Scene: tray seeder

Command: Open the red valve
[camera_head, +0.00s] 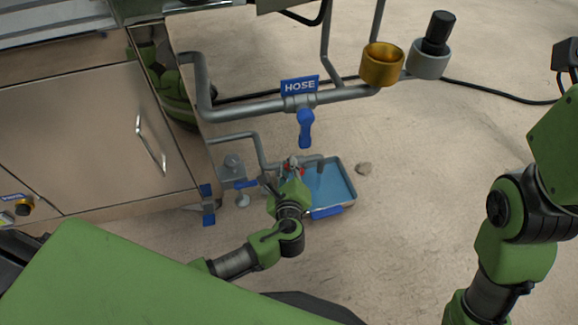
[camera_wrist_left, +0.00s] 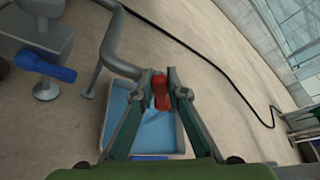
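The red valve (camera_head: 291,164) sits on the low pipe beside a shallow tray of blue water (camera_head: 325,184), mostly hidden behind my left gripper. In the left wrist view the red valve (camera_wrist_left: 161,92) stands between my left fingertips and fills the gap between them. My left gripper (camera_head: 290,177) reaches down to it from the front, and its fingers (camera_wrist_left: 160,88) are closed in on both sides of the red handle. My right arm shows at the right of the head view, but its gripper is out of view.
A blue hose valve (camera_head: 305,128) hangs from the upper pipe, under a HOSE sign (camera_head: 299,85). A blue lever (camera_head: 208,205) is left of the tray. A metal cabinet (camera_head: 95,135) stands at left. A black cable (camera_wrist_left: 215,70) crosses the floor.

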